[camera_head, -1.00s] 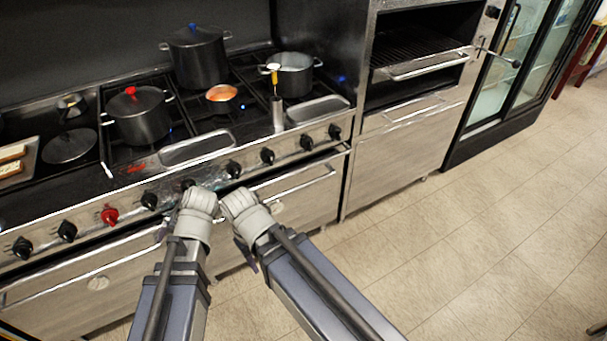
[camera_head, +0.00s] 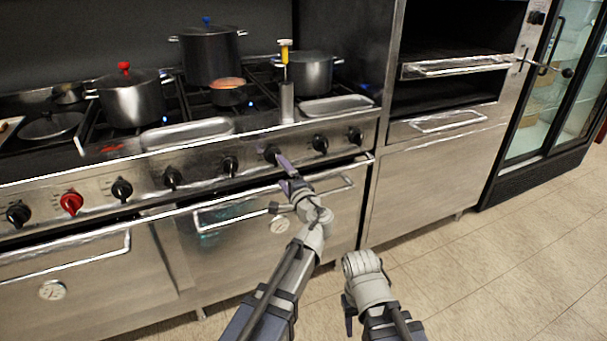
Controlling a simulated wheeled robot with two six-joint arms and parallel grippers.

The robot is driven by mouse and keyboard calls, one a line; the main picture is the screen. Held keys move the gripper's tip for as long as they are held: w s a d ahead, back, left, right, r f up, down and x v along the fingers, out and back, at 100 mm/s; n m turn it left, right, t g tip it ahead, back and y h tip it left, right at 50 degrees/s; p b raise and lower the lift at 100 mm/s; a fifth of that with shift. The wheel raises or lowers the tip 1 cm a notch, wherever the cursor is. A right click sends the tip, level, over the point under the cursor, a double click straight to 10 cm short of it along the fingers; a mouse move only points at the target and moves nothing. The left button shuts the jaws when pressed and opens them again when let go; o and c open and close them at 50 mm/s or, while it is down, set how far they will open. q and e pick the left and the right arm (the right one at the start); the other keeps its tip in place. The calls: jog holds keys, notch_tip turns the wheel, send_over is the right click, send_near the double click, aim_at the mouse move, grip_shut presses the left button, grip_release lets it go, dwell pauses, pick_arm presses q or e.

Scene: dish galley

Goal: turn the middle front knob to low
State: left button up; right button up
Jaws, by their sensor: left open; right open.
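A row of several black knobs runs along the stove's front panel (camera_head: 200,163), with one red knob (camera_head: 71,203) toward the left. A black knob (camera_head: 230,166) sits near the row's middle, and another black knob (camera_head: 272,154) is just right of it. My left gripper (camera_head: 284,166) is open, its fingers pointing at that second knob and overlapping its lower right side; I cannot tell whether they touch it. My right gripper (camera_head: 348,312) is open and empty, low in front of the oven doors, away from the knobs. Which knob serves which burner is not clear.
A red-knobbed pot (camera_head: 132,100), a tall dark pot (camera_head: 210,56), a small pan with orange food (camera_head: 229,93) and a grey pot (camera_head: 310,74) stand on the burners. An oven door handle (camera_head: 275,204) juts out below the knobs. The floor at right is clear.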

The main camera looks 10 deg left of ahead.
aim_at(276, 161)
pick_arm(q)
jog(key=shift+w+d+x, duration=0.1)
jog(key=shift+d+x, duration=0.1)
jog(key=shift+x, duration=1.75)
jog(key=shift+w+d+x, duration=0.15)
jog(key=shift+x, duration=1.85)
jog(key=c, duration=1.4)
jog(key=shift+o, duration=0.2)
jog(key=shift+n, duration=3.2)
